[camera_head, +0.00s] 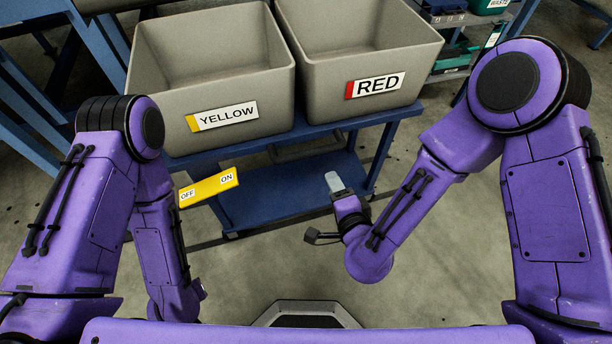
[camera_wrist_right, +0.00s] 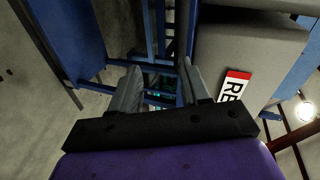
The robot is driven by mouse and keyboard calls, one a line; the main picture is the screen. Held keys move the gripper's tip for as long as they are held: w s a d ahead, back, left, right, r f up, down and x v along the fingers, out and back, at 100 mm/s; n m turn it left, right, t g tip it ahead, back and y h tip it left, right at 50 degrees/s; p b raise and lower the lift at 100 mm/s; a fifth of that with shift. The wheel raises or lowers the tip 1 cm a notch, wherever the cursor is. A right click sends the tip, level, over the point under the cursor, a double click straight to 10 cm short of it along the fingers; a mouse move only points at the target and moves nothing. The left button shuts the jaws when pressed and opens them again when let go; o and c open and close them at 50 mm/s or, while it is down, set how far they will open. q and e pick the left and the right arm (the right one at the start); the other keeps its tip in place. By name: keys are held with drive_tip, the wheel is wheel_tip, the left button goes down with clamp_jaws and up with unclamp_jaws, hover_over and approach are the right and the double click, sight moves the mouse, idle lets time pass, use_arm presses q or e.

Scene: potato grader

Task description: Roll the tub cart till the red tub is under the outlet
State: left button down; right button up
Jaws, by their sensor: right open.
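The red tub (camera_head: 366,50) is a grey bin with a RED label, on the right of the tub cart (camera_head: 283,133), a blue frame on castors. The yellow tub (camera_head: 213,80) stands left of it. In the right wrist view, the red tub (camera_wrist_right: 245,50) is at the right. My right gripper (camera_head: 337,183) is in front of the cart, below the red tub. In the wrist view its fingers (camera_wrist_right: 160,88) are apart with nothing gripped; blue bars show beyond them. My left gripper is out of sight; only its arm shows. I see no outlet.
A yellow OFF/ON plate (camera_head: 208,188) is at the cart's lower left. Blue frames (camera_head: 30,115) stand at the far left. A rack with a WASTE bin (camera_head: 490,5) is at the upper right. Grey floor is clear in front of the cart.

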sight(311, 156)
drive_tip(key=shift+m+t+y, duration=0.5)
drive_tip(key=shift+m+y, duration=0.1)
drive_tip(key=w+a, duration=0.2)
drive_tip(key=w, duration=0.1)
drive_tip(key=w+a, duration=0.2)
drive_tip(key=w, duration=0.2)
drive_tip(key=w+a, duration=0.2)
drive_tip(key=w, duration=0.1)
drive_tip(key=shift+w+f, duration=0.25)
drive_tip(key=shift+w, duration=0.15)
clamp_jaws()
